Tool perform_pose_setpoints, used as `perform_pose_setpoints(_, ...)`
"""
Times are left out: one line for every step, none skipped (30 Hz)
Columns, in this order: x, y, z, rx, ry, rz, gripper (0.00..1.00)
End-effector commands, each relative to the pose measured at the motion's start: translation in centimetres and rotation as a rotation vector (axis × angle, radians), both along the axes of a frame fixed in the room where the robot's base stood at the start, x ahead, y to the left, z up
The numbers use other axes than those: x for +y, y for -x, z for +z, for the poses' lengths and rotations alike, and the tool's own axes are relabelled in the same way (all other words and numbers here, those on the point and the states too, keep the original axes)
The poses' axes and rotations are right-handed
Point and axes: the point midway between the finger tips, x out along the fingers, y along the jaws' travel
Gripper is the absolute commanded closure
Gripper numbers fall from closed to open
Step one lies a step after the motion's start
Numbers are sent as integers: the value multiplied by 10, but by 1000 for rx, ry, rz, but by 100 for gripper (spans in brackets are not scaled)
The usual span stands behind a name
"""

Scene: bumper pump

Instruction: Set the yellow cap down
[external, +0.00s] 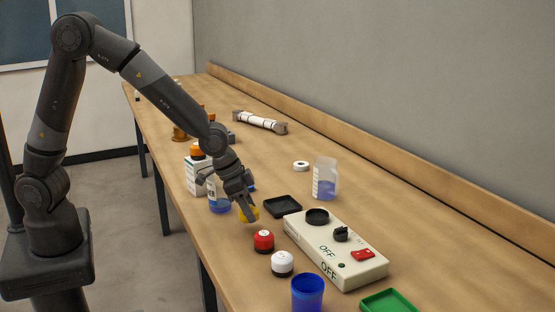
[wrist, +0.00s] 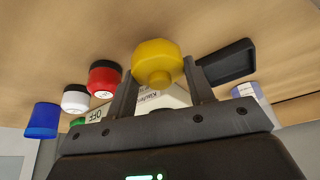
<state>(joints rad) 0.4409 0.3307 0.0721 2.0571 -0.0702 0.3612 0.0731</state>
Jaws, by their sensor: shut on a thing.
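The yellow cap (external: 251,214) is low over the table at the left of the black tray, mostly hidden by my gripper in the external view. In the wrist view the yellow cap (wrist: 156,60) sits between my two fingertips, with its rounded body toward the table. My gripper (external: 243,203) points down and is shut on the cap; its fingers also show in the wrist view (wrist: 160,80). I cannot tell whether the cap touches the table.
A black tray (external: 283,206), a pump box (external: 340,262), a red jar (external: 263,241) and a white jar (external: 282,264) stand close by. A blue cup (external: 307,294) and green tray (external: 389,302) are in front. Bottles (external: 325,178) (external: 219,203) stand to either side.

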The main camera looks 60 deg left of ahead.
Motion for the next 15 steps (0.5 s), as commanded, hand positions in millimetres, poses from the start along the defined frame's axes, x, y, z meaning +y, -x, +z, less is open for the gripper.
perform_pose_setpoints(0, 1, -8, 5, -2, 0, 74)
perform_pose_setpoints(0, 1, -13, 5, -2, 0, 74)
perform_pose_setpoints(0, 1, -20, 6, -2, 0, 74)
perform_pose_setpoints(0, 1, -24, 5, -2, 1, 74)
perform_pose_setpoints(0, 1, -28, 5, -2, 1, 74)
perform_pose_setpoints(0, 1, -32, 4, -1, 1, 74)
perform_pose_setpoints(0, 1, -33, 3, -1, 1, 74)
perform_pose_setpoints(0, 0, -33, 2, 0, 1, 74)
perform_pose_setpoints(0, 0, -33, 1, 0, 1, 74)
perform_pose_setpoints(0, 0, -33, 0, 0, 1, 74)
perform_pose_setpoints(0, 0, -33, 1, 0, 1, 74)
perform_pose_setpoints(0, 0, -33, 1, 0, 1, 74)
perform_pose_setpoints(0, 0, -33, 1, 0, 1, 74)
perform_pose_setpoints(0, 0, -33, 1, 0, 1, 74)
perform_pose_setpoints(0, 1, -34, 1, 0, 1, 74)
